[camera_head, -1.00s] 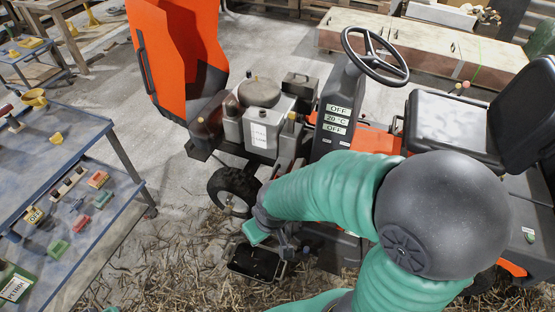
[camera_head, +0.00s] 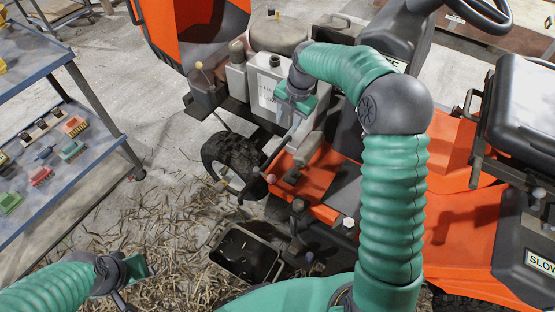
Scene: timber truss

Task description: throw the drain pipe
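An orange tractor (camera_head: 455,195) with its lid raised stands in front of me. A thin dark rod with a pinkish knob (camera_head: 271,178) sticks out low on its near side; I cannot tell if it is the drain pipe. A black open pan (camera_head: 246,253) lies on the straw below. My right gripper (camera_head: 294,106) is in front of the white engine tank, above the rod; its fingers are partly hidden, and I cannot tell whether they are open. My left gripper (camera_head: 132,284) is low at the left, over straw, its fingers apart and nothing seen between them.
A blue two-level bench (camera_head: 82,82) stands at the left, with several small coloured items on its lower shelf. A black tyre (camera_head: 230,160) is beside the pan. The steering wheel and seat (camera_head: 520,115) are at the right. Straw-covered floor lies open between bench and tractor.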

